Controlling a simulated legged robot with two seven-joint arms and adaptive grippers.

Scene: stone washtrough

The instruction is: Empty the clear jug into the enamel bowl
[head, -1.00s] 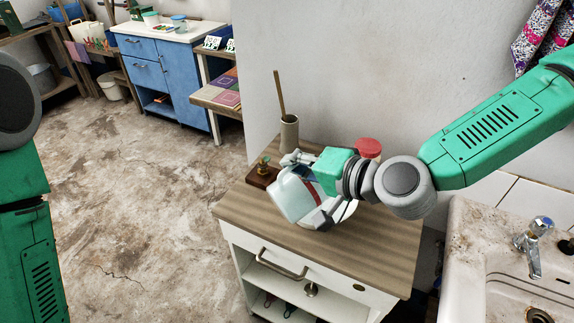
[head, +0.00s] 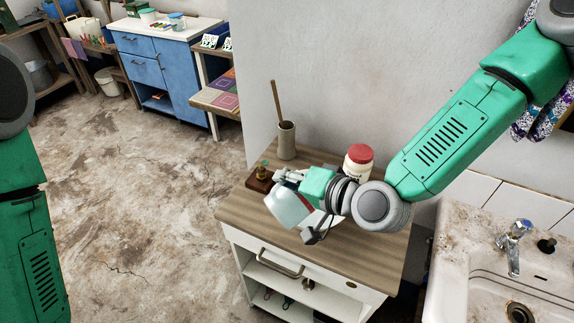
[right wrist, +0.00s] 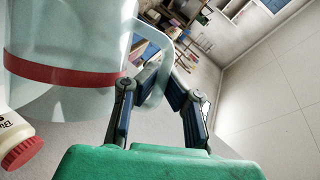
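The clear jug (head: 287,208), pale with a red band, is tilted well over above the wooden cabinet top. My right gripper (head: 301,207) is at the jug, with a finger on either side. In the right wrist view the jug (right wrist: 75,30) fills the upper left, and its handle (right wrist: 153,88) passes between the fingers of my right gripper (right wrist: 158,95), which look closed on it. The enamel bowl is hidden behind the jug and gripper in the head view; I cannot make it out surely. My left gripper is out of view; only my left arm shows.
A white jar with a red lid (head: 358,160) stands behind my right wrist. A beige holder with a wooden stick (head: 286,140) and a small dark wooden block (head: 260,180) stand at the cabinet's back left. A stone trough (head: 455,245) with taps is at right.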

